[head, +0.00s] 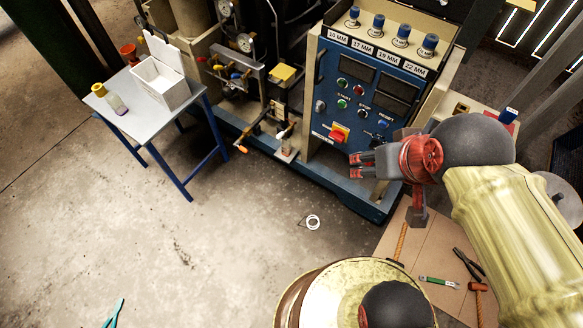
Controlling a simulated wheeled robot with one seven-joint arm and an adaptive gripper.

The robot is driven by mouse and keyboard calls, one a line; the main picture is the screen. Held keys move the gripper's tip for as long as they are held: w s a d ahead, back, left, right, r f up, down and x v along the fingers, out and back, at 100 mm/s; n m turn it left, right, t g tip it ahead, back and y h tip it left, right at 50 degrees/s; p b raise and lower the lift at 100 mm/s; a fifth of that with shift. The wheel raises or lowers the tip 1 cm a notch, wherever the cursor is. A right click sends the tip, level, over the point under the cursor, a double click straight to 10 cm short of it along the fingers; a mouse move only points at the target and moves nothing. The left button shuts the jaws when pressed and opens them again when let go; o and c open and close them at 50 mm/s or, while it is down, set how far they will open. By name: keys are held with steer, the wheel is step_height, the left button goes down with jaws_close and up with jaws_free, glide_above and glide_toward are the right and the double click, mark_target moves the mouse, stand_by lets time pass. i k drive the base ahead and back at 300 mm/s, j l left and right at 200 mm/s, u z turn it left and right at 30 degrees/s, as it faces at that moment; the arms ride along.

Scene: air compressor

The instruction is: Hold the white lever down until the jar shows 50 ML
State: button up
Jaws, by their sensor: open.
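A small lever with a whitish tip (285,131) shows at the lower front of the compressor, left of the blue control panel. A small clear jar (117,104) with a purple tint at its base is on the grey table at the left, with a yellow cap or piece beside it; any marks on it are too small to read. My gripper (356,165) is open and empty, pointing left in front of the panel's lower edge. It is to the right of the white lever and apart from it.
The blue control panel (362,98) has buttons and a red-and-yellow switch. A white open box (160,88) stands on the grey table (140,122). An orange-tipped lever (241,149) sticks out low. The middle floor is mostly clear.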

mark_target(282, 134)
steer(key=k+l, duration=0.15)
steer(key=k, duration=0.3)
steer(key=i+j+z, duration=0.1)
steer(key=j, duration=0.2)
steer(key=i+j+z, duration=0.1)
steer(key=i+j, duration=0.15)
steer(key=i+j+z, duration=0.1)
steer(key=j, duration=0.35)
steer(key=i+j+z, duration=0.1)
steer(key=j, duration=0.25)
steer(key=i+j+z, duration=0.1)
steer(key=j, duration=0.25)
steer(key=i+j, duration=0.2)
steer(key=j, duration=0.2)
steer(key=i+j+z, duration=0.15)
steer(key=j, duration=0.2)
